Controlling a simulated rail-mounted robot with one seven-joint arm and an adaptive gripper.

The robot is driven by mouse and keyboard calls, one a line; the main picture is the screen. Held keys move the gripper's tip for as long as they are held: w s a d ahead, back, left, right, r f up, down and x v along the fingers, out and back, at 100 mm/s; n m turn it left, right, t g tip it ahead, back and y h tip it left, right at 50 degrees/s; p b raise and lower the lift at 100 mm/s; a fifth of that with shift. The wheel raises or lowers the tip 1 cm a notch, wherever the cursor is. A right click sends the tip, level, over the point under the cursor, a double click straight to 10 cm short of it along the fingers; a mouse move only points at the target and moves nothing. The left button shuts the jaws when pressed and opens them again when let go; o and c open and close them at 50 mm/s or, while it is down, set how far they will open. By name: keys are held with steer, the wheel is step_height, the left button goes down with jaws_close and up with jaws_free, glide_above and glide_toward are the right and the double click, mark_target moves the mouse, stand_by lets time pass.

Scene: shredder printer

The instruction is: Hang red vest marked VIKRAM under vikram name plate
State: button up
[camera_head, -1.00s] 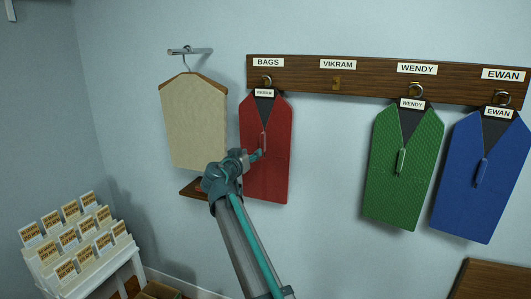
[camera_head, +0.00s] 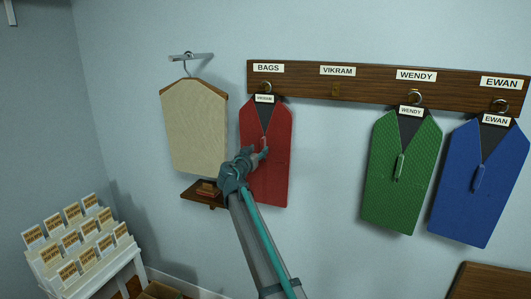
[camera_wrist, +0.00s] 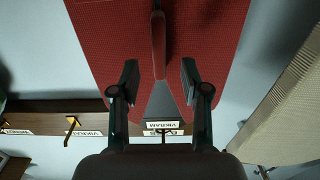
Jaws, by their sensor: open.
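The red vest (camera_head: 268,180) hangs from the hook under the BAGS plate (camera_head: 268,68). Its small collar tag is hard to read in the head view, but the wrist view shows a VIKRAM tag (camera_wrist: 168,125) upside down. The vest has an upright red handle (camera_wrist: 158,45) on its front. The VIKRAM name plate (camera_head: 338,71) has an empty brass hook (camera_head: 336,90) below it. My gripper (camera_head: 263,152) is in front of the red vest near its handle. In the wrist view my gripper (camera_wrist: 160,78) is open, with its fingers on either side of the handle's line, holding nothing.
A green vest (camera_head: 400,175) hangs under WENDY and a blue vest (camera_head: 478,185) under EWAN. A beige garment (camera_head: 195,125) hangs at left above a small wooden shelf (camera_head: 190,194). A white card rack (camera_head: 85,250) stands lower left. The wall below VIKRAM is clear.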

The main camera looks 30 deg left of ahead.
mark_target(262, 147)
steer(key=p+x, duration=0.1)
steer(key=x, duration=0.2)
steer(key=shift+w+f+p, duration=0.1)
steer(key=shift+w+p, duration=0.2)
jaws_close()
